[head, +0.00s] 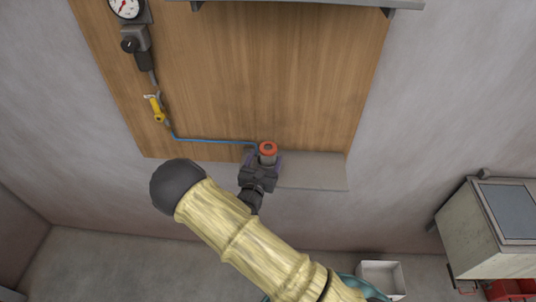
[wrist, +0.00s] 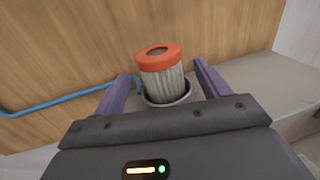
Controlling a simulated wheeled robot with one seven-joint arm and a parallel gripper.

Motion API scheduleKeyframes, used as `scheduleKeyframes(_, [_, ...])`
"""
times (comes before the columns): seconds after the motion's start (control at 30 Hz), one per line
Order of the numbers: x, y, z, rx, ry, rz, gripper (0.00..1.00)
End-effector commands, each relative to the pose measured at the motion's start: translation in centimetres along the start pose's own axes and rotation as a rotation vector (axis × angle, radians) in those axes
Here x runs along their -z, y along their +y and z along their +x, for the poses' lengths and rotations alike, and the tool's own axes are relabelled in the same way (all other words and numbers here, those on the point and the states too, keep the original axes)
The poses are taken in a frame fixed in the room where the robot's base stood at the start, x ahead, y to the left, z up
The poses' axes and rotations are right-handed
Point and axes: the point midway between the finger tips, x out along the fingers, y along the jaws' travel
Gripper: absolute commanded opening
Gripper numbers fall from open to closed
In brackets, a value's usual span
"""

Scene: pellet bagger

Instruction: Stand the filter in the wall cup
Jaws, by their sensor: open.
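The filter (wrist: 162,76) has an orange top ring and a pale pleated body. It stands upright, perhaps slightly tilted, with its lower end inside the round grey cup (wrist: 180,98) at the wooden wall panel. In the head view the filter (head: 268,149) shows as an orange ring above my gripper. My gripper (wrist: 162,76) is open, with one purple finger on each side of the filter and a visible gap to both. In the head view my gripper (head: 266,160) is at the panel's lower edge. The filter's bottom is hidden in the cup.
A grey ledge (head: 315,172) runs right of the cup. A blue hose (head: 215,141) leads along the panel from a yellow valve (head: 157,108). A gauge (head: 126,8) is at upper left. A white bin (head: 381,277) and a grey cabinet (head: 470,228) stand at right.

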Motion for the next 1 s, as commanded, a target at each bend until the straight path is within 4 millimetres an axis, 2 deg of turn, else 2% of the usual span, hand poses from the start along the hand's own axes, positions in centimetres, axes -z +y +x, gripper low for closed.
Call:
scheduleKeyframes(0.03, [0.4, 0.1, -1.2, -0.003, 0.002, 0.0, 0.75])
scheduleKeyframes(0.2, [0.3, 0.1, -4.3, -0.002, 0.001, 0.001, 0.75])
scheduleKeyframes(0.33, [0.2, 0.0, -5.8, 0.0, 0.001, 0.001, 0.75])
scheduleKeyframes(1.0, [0.0, 0.0, -6.2, 0.001, 0.0, 0.0, 0.75])
